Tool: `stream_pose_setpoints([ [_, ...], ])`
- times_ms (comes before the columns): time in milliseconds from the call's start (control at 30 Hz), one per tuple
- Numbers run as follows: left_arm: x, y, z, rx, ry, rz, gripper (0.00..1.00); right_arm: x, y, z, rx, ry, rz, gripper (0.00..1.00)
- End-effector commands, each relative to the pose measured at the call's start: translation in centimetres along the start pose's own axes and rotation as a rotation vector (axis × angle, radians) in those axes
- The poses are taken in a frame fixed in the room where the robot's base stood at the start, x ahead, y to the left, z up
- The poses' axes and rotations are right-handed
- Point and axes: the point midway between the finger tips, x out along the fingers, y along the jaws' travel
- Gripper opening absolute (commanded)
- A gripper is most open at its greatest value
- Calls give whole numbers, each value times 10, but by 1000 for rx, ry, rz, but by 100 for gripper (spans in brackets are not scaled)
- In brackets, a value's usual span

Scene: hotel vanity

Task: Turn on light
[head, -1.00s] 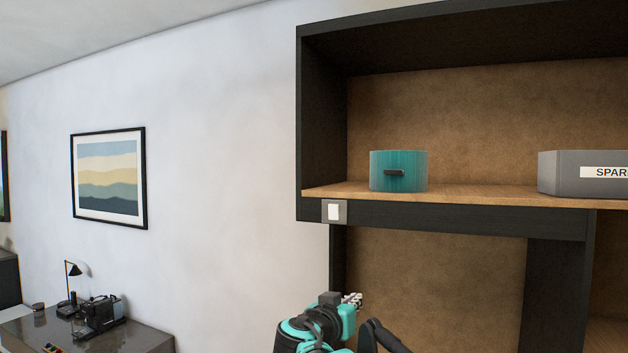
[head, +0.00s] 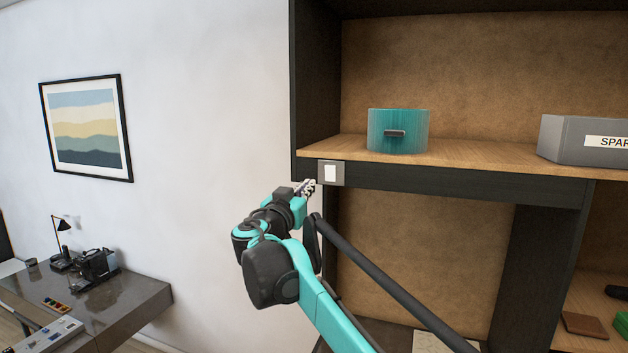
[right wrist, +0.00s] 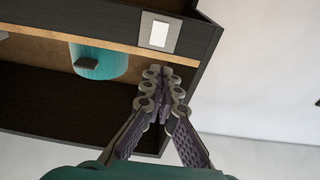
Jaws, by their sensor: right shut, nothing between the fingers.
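The light switch (head: 330,173) is a white rocker on a grey plate, fixed to the dark front edge of the shelf at its left end. It also shows in the right wrist view (right wrist: 159,33), above the fingertips. My right gripper (head: 309,184) is shut and empty. Its fingertips are just left of and slightly below the switch plate in the head view. In the right wrist view the closed fingertips (right wrist: 158,72) point toward the switch, with a small gap in the picture. I cannot tell whether they touch. My left gripper is not in view.
A teal round container (head: 398,131) with a dark handle and a grey labelled box (head: 588,140) stand on the shelf (head: 470,157). A dark desk (head: 120,303) with a lamp (head: 60,240) is at the lower left. The wall left of the shelf is bare around my gripper.

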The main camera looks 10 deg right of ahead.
Motion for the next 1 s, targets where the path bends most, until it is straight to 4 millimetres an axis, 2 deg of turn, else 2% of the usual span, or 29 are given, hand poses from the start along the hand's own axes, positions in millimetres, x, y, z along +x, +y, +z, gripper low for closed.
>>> stream_pose_setpoints([
  [300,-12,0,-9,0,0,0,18,66,2,-2,-1,-1,3,0],
  [500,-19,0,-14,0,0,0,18,104,2,-2,0,0,2,0],
  [733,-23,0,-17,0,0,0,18,125,1,-1,-1,0,1,0],
  [1000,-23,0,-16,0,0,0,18,128,1,0,-1,0,0,0],
])
